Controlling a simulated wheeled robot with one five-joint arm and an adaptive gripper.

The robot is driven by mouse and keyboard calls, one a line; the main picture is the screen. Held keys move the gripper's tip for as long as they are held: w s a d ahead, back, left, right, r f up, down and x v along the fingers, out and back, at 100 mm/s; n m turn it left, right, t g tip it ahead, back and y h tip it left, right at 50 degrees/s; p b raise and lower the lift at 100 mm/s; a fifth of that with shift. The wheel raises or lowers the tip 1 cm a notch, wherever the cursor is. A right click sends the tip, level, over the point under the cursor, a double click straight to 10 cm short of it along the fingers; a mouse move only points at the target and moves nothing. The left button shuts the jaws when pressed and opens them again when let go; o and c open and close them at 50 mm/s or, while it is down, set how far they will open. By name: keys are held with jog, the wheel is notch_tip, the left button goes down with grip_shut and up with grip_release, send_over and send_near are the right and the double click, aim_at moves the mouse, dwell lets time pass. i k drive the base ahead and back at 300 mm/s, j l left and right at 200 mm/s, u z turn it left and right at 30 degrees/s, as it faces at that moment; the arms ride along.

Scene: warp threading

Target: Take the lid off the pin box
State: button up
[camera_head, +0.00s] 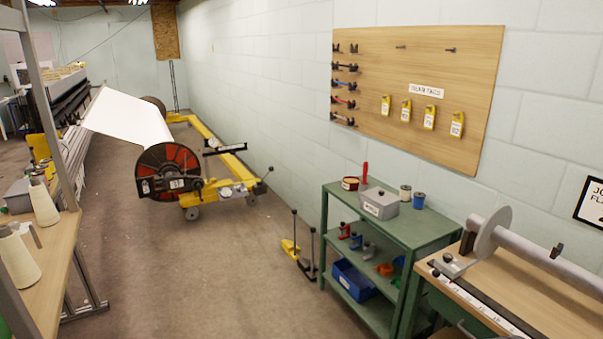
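A grey box (380,204) with a white label on its front stands on the top of the green shelf cart (433,226). It looks like the pin box, but the label is too small to read. Its grey lid (382,194) appears to be on, so the inside of the box is hidden. My gripper is not in view.
A small round tin (350,183), a red-handled tool (364,172), a pale spool (405,192) and a blue spool (419,200) stand near the box. A wooden bench (545,290) with a roller is at right.

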aim_at(383, 198)
jog(key=i+u, duration=0.1)
jog(key=i, duration=0.85)
jog(key=i+l+u, duration=0.1)
jog(key=i, duration=0.85)
jog(key=i+l+u, duration=0.15)
jog(key=i+u, duration=0.2)
jog(key=i+l+u, duration=0.4)
jog(key=i, duration=0.15)
jog(key=i+l+u, duration=0.35)
jog(key=i+l, duration=0.05)
